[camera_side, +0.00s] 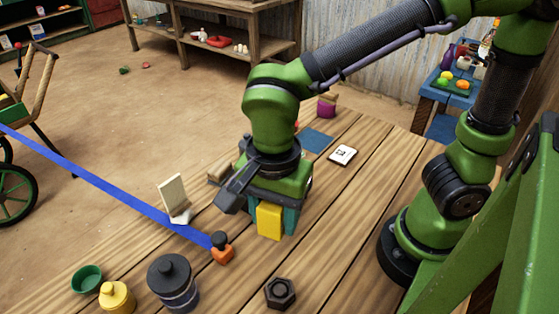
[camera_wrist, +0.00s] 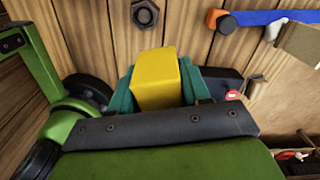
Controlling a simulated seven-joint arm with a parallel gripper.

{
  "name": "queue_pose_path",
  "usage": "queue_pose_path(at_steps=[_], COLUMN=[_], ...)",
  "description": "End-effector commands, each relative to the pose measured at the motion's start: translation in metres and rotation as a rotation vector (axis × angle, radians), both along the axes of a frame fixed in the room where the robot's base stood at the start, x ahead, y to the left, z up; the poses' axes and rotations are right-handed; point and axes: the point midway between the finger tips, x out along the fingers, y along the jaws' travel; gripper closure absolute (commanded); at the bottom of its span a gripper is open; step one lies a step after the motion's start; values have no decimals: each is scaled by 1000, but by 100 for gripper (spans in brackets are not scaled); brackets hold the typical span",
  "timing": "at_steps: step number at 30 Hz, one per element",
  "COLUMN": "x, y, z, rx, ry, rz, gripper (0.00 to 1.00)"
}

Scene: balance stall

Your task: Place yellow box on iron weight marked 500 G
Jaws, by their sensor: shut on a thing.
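The yellow box (camera_side: 269,222) is held between the teal fingers of my gripper (camera_side: 277,219), over the middle of the wooden table. In the wrist view the yellow box (camera_wrist: 155,80) stands out between the teal fingertips (camera_wrist: 156,88). I cannot tell whether its lower end touches the table. A dark hexagonal iron piece (camera_side: 280,292) lies flat near the front edge, apart from the box; it also shows at the top of the wrist view (camera_wrist: 145,13). A black lidded cylinder (camera_side: 173,285) stands to its left. No 500 G marking is readable on either.
An orange block with a dark knob (camera_side: 222,252) sits by the end of a blue strip (camera_side: 110,184). A green cup (camera_side: 87,279) and yellow pot (camera_side: 117,297) stand front left. A cream stand (camera_side: 173,195) is left of my gripper. A white card (camera_side: 343,155) lies behind.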

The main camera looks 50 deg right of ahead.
Motion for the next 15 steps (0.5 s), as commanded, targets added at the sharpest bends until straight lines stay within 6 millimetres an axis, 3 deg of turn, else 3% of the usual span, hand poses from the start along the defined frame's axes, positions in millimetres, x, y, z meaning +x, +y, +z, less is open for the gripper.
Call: queue_pose_path(at_steps=[7,15], x=[-36,-33], y=[32,29], z=[-2,-41], rx=[-1,-2], ry=[2,4], rz=[150,140], gripper=[85,85])
